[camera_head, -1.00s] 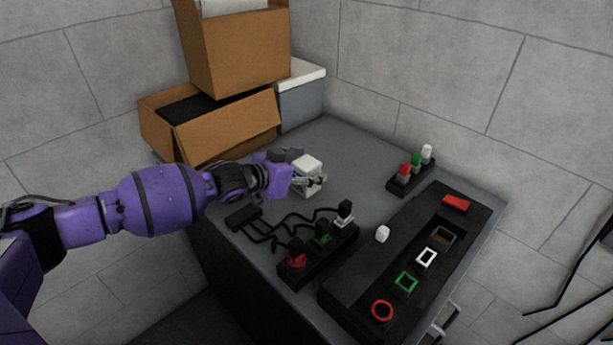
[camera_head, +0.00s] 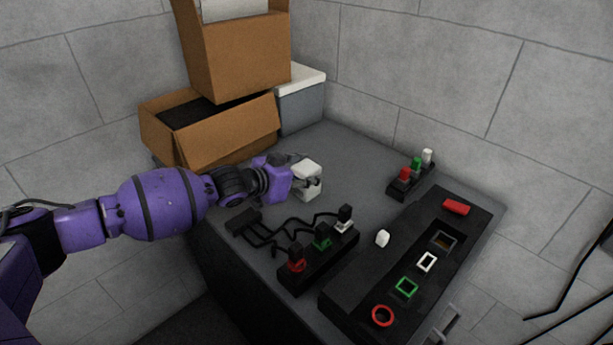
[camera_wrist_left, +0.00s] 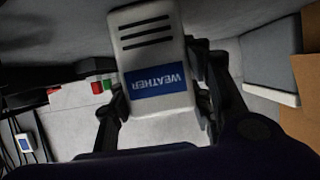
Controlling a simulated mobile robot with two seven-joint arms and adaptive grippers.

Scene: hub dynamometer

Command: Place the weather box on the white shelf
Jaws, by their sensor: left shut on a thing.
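The weather box (camera_head: 308,181) is a small white box between the fingers of my left gripper (camera_head: 301,176), over the far left part of the grey bench top. The left gripper is shut on it. In the left wrist view the weather box (camera_wrist_left: 155,55) shows dark slots and a blue label reading WEATHER, upside down in the picture. The gripper's dark fingers (camera_wrist_left: 158,103) stand on both sides of it. I cannot tell whether the box touches the bench. I cannot make out a white shelf in these views. My right gripper is not in view.
Cardboard boxes (camera_head: 225,135) and a grey bin with a white lid (camera_head: 301,101) stand behind the gripper. A block with cabled plugs (camera_head: 318,262), a black panel with coloured sockets (camera_head: 405,265) and a small connector rack (camera_head: 411,180) occupy the bench.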

